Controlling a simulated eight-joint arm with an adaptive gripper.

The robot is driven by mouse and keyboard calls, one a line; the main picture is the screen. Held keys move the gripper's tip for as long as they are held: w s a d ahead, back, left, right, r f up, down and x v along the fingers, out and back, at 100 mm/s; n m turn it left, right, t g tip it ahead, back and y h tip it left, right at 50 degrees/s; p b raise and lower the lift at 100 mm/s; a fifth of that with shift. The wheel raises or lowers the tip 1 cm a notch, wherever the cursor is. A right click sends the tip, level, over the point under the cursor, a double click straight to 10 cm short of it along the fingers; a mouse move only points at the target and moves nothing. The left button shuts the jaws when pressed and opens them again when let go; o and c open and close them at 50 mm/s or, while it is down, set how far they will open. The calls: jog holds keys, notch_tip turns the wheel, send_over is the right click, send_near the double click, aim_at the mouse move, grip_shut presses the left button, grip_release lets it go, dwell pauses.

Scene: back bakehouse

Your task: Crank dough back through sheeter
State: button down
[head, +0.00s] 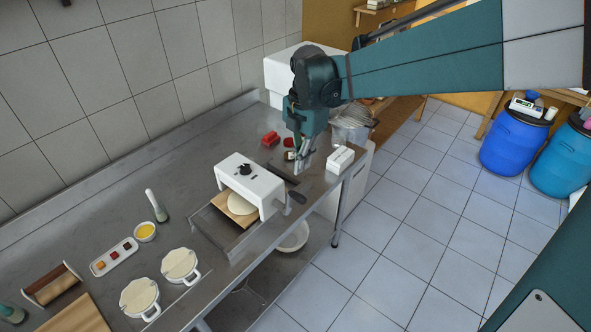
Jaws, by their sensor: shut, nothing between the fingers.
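The white dough sheeter (262,187) stands on the steel bench, with a dark knob on its top. A pale round sheet of dough (241,205) lies on a wooden board (225,202) at its near left side, partly under the sheeter body. A dark crank handle (297,197) sticks out from the sheeter's right side over the bench's front edge. My gripper (299,169) is shut and empty. It points down, behind and above the crank in the picture, apart from it as far as I can tell.
A white block-shaped item (341,159) sits right of my gripper, and red items (270,139) lie behind it. Two white lidded presses (180,265) and a small tray (114,257) stand at the left. Blue barrels (515,142) stand on the floor far right.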

jog(key=shift+w+d+r, duration=0.15)
jog(key=shift+r, duration=0.05)
jog(key=c, duration=3.2)
grip_release()
jog(key=shift+c, duration=0.2)
